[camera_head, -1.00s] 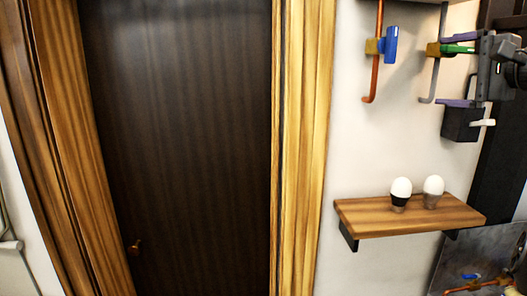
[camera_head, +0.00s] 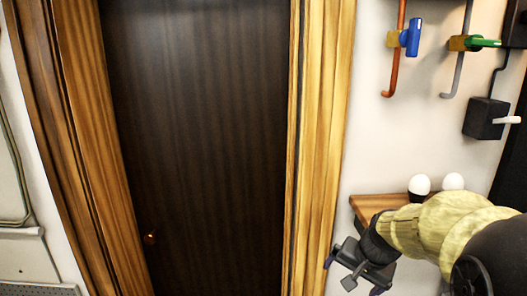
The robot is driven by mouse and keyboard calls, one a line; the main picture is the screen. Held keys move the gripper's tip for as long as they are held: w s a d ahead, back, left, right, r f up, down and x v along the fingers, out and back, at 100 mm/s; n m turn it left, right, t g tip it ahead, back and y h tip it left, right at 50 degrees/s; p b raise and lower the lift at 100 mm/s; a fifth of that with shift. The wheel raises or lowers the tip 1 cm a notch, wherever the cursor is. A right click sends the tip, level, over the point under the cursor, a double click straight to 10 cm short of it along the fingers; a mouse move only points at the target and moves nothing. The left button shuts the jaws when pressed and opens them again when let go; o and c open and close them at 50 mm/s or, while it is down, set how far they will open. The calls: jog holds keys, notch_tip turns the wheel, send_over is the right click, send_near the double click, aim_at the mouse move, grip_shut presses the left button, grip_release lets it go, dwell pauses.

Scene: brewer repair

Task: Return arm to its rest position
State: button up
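My arm (camera_head: 440,225) reaches in from the lower right, with a yellow-green sleeve-like section. My gripper (camera_head: 353,277) is at its end, dark grey with bluish-purple fingertips set apart. It appears open, with nothing seen between the fingers. It is in front of and below the left end of the wooden shelf (camera_head: 375,204), and the arm hides most of that shelf.
Two white bulbs, a left one (camera_head: 420,184) and a right one (camera_head: 453,181), stand on the shelf. Above are a blue valve handle (camera_head: 413,37), a green one (camera_head: 484,43) and a dark box (camera_head: 484,118) with a white lever (camera_head: 508,120).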

jog(key=s+a+f+n+g+h, duration=0.1)
jog(key=s+a+f+n, duration=0.4)
jog(key=s+f, duration=0.4)
jog(key=s+n, duration=0.1)
jog(key=s, duration=0.2)
jog(key=shift+n+g, duration=0.3)
jog(key=shift+g, duration=0.1)
